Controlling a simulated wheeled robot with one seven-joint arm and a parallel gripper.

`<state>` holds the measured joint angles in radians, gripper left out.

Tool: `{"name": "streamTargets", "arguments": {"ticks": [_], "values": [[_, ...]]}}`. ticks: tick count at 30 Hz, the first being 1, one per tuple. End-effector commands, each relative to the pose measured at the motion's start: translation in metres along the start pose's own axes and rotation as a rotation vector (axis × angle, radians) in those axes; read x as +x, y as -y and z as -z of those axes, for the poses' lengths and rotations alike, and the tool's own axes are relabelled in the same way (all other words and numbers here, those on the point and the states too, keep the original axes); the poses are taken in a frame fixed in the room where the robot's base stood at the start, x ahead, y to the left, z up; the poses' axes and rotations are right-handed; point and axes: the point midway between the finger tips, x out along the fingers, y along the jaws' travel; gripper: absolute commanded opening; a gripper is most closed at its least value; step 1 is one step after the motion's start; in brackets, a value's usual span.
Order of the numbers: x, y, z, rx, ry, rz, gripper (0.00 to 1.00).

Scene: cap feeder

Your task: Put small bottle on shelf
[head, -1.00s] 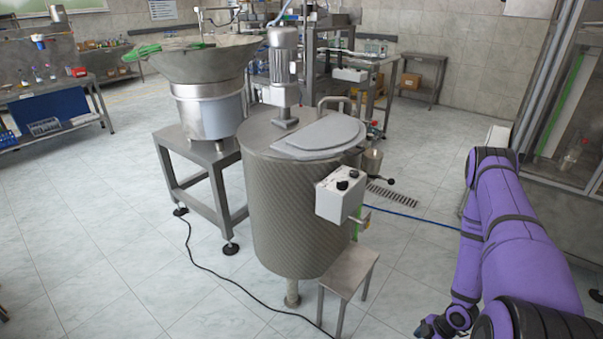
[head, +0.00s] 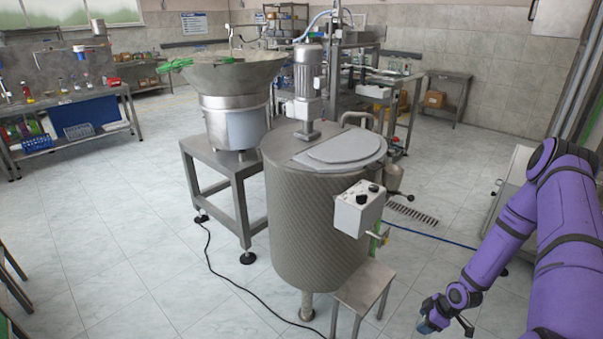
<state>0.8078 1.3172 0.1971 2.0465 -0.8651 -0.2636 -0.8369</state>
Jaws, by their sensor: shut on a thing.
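My gripper (head: 436,317) is low at the lower right of the head view, at the end of my purple arm. It is shut on a small bluish-grey thing (head: 426,327). That thing is too small and too covered by the fingers to tell for sure that it is the small bottle. Several small bottles (head: 63,86) stand on the workbench (head: 110,95) at the left. A shelf rack (head: 284,12) holding several items stands against the far wall. I cannot tell which shelf is the task's.
A large steel tank (head: 315,220) stands in the middle, with a small step stool (head: 365,288) in front and a funnel-shaped feeder (head: 225,85) on a steel stand behind left. A black cable (head: 225,268) runs across the floor. The tiled floor at left is clear.

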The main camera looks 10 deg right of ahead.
Motion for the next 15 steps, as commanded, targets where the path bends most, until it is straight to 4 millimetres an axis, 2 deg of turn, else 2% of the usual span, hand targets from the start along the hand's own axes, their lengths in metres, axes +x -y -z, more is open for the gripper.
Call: {"name": "streamTargets", "arguments": {"ticks": [1, 6, 15], "values": [[-0.007, -0.009, 0.014, 0.036, -0.002, -0.019, 0.25], [-0.026, -0.029, 0.059, 0.167, -0.001, -0.073, 0.25], [-0.063, -0.046, 0.139, 0.395, -0.001, -0.168, 0.25]]}}
